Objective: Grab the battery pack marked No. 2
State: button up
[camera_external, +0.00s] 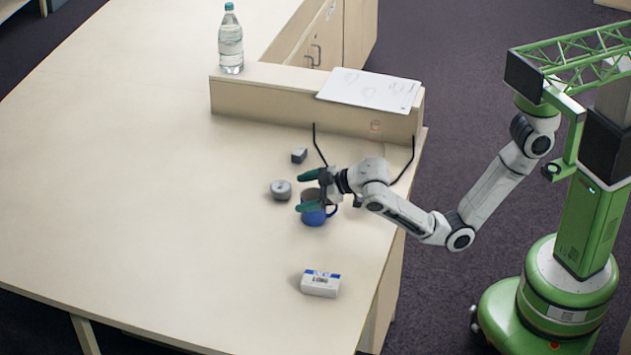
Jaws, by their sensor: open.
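No marking "No. 2" can be read in this view, so I cannot tell for sure which thing is the battery pack. A white block with a blue and black label (321,284) lies near the table's front right edge. A small dark grey block with a light side (299,156) lies behind my gripper. My gripper (307,191) is open, its two teal fingers pointing left over the table. A blue mug (318,217) stands at or beneath the fingers and is partly covered by them. I cannot tell whether they touch it. The white block is well in front of the gripper.
A round grey object (281,191) sits just left of the fingertips. A small dark thing (357,202) is mostly hidden by my wrist. A raised ledge (270,96) at the back carries a water bottle (230,42) and white sheets (370,88). The table's left side (120,190) is clear.

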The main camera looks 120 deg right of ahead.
jog(key=s+d+r+m+g, duration=0.1)
jog(key=s+d+m+g, duration=0.2)
jog(key=d, duration=0.6)
jog(key=s+d+r+m+g, duration=0.15)
jog(key=s+d, duration=0.35)
jog(key=d, duration=0.5)
jog(key=m+g+y+p, duration=0.2)
jog(key=y, duration=0.3)
send_near(301, 152)
jog(key=x, duration=0.4)
jog(key=shift+s+d, duration=0.2)
jog(key=shift+a+x, duration=0.1)
jog(key=shift+x, duration=1.35)
jog(key=shift+a+x, duration=0.15)
jog(key=shift+x, duration=1.3)
jog(key=shift+w, duration=0.2)
jog(key=c, duration=1.1)
